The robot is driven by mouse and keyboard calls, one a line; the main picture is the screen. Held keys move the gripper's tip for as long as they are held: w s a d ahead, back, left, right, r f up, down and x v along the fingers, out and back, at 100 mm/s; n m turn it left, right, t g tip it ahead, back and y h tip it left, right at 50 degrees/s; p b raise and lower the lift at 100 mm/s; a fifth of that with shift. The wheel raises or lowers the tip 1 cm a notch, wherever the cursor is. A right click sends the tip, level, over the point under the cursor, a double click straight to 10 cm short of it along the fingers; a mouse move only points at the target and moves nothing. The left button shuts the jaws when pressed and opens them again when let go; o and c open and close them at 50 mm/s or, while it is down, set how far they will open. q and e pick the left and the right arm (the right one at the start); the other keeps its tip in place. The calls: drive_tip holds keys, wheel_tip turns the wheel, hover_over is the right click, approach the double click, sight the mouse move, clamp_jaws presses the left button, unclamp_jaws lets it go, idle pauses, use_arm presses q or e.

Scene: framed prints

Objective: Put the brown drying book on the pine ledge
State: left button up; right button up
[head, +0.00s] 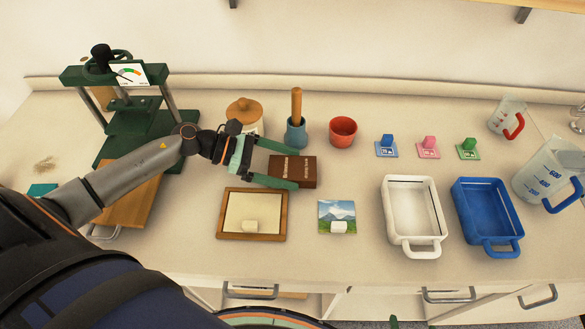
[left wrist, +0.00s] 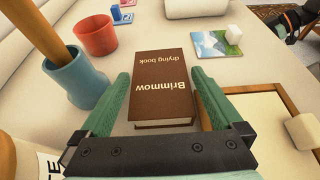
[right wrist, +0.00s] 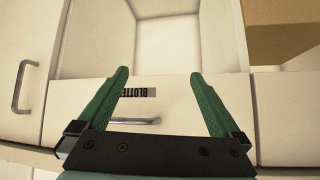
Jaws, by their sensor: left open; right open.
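The brown drying book (head: 305,171), lettered "Brimmow drying book", lies flat on the worktop. In the left wrist view the book (left wrist: 162,85) sits between the two fingers of my left gripper (left wrist: 160,74). My left gripper (head: 297,170) is open, with one finger along each side of the book; whether they touch it I cannot tell. A wooden shelf edge (head: 545,4) at the top right of the head view looks like the pine ledge; most of it is out of frame. My right gripper (right wrist: 160,73) is open and empty, before a drawer labelled "BLOTTE…" (right wrist: 75,105).
A blue mortar with pestle (head: 297,133), a red cup (head: 343,131) and a lidded jar (head: 244,110) stand behind the book. A framed board (head: 229,217) and landscape print (head: 335,209) lie in front. White (head: 402,247) and blue (head: 465,217) trays stand right. A green press (head: 120,125) stands left.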

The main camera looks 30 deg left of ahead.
use_arm(q)
drive_tip(key=c, duration=1.5)
